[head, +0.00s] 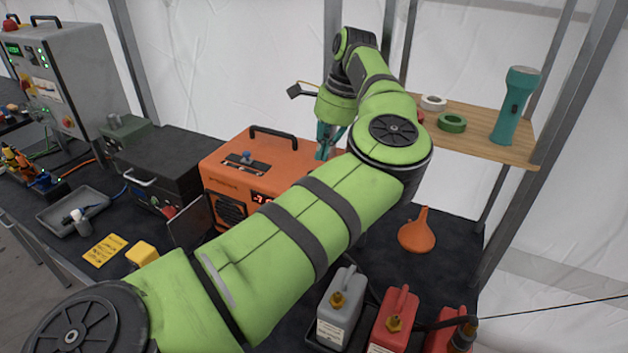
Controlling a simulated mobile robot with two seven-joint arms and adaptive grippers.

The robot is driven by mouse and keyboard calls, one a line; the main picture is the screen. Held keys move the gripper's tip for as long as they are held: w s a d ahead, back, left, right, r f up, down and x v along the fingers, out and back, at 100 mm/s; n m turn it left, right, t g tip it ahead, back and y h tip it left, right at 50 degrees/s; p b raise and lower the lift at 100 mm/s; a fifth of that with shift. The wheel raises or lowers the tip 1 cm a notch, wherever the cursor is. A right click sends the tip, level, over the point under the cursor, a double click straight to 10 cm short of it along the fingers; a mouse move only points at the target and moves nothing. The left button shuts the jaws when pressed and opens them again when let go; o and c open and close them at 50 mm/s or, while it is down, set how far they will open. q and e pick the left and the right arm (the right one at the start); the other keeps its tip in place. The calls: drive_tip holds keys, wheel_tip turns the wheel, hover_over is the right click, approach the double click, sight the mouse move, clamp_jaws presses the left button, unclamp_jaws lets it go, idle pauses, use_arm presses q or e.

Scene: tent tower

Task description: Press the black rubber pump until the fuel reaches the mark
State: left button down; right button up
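An orange box-shaped unit (226,172) with a black handle, a small red-lit display and a grille stands in the middle of the dark table. My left arm reaches across its right side. My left gripper (326,146) shows as small teal parts at the unit's back right, largely hidden by my arm, so its opening is unclear. I cannot make out the black rubber pump, a fuel level or a mark. A dark hose-like piece (440,322) lies by the red cans at the lower right; I cannot tell whether it is the pump. My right gripper is out of view.
A grey can (342,308) and red cans (393,320) stand at the bottom right. An orange funnel (416,236) lies behind them. A wooden shelf (480,135) holds tape rolls and a teal flashlight (514,106). A black case (160,165) and grey tray (72,211) are left.

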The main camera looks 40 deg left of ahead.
use_arm(q)
drive_tip(key=shift+b+x, duration=0.65)
drive_tip(key=shift+x, duration=0.75)
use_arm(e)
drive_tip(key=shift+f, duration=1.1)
use_arm(q)
drive_tip(key=shift+f+b, duration=0.95)
drive_tip(key=shift+f, duration=0.3)
drive_tip(key=shift+d+r+p, duration=0.1)
drive_tip(key=shift+r+p, duration=0.2)
drive_tip(key=shift+w+d+r+p, duration=0.3)
drive_tip(key=shift+w+d+p, duration=0.1)
drive_tip(key=shift+w+p, duration=0.15)
drive_tip(key=shift+w+d+r+p, duration=0.25)
drive_tip(key=shift+w+d+p, duration=0.2)
drive_tip(key=shift+p, duration=0.1)
drive_tip(key=shift+w, duration=0.15)
drive_tip(key=shift+d+f, duration=0.1)
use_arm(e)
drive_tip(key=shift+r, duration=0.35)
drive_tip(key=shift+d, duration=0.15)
